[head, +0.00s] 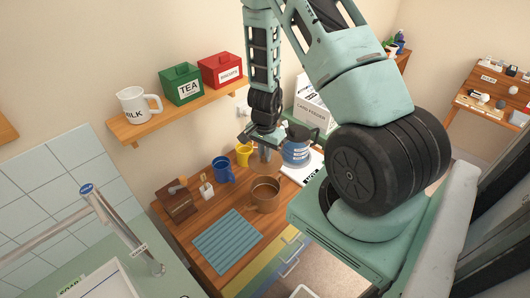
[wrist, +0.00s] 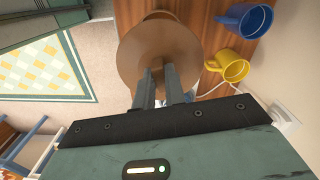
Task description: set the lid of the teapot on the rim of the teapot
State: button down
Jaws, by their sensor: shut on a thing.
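The teapot (head: 264,194) is a brown, open-topped pot standing on the wooden counter in the head view. My gripper (head: 264,150) is above it, pointing down. In the wrist view my gripper (wrist: 163,70) is shut on the small knob of the lid (wrist: 160,45), a round brown disc. The lid is held above the counter, apart from the teapot in the head view. In the wrist view the lid hides most of what lies beneath it; a brown edge shows past its far side. The exact gap and alignment cannot be told.
A blue mug (head: 223,170) and a yellow mug (head: 244,154) stand behind the teapot. A blue-striped tin (head: 296,153) is at the right. A wooden box (head: 178,200) and a white holder (head: 206,190) stand left. A blue slatted mat (head: 227,241) lies in front.

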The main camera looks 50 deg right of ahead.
notch_tip(320, 180, down, 12)
jog(key=b, duration=1.1)
jog(key=shift+f, duration=0.2)
jog(key=shift+f+b, duration=0.85)
jog(key=shift+b, duration=0.15)
dwell(3.3)
jog(key=c, duration=1.4)
grip_release()
jog(key=shift+r+p, duration=3)
jog(key=shift+r, duration=0.5)
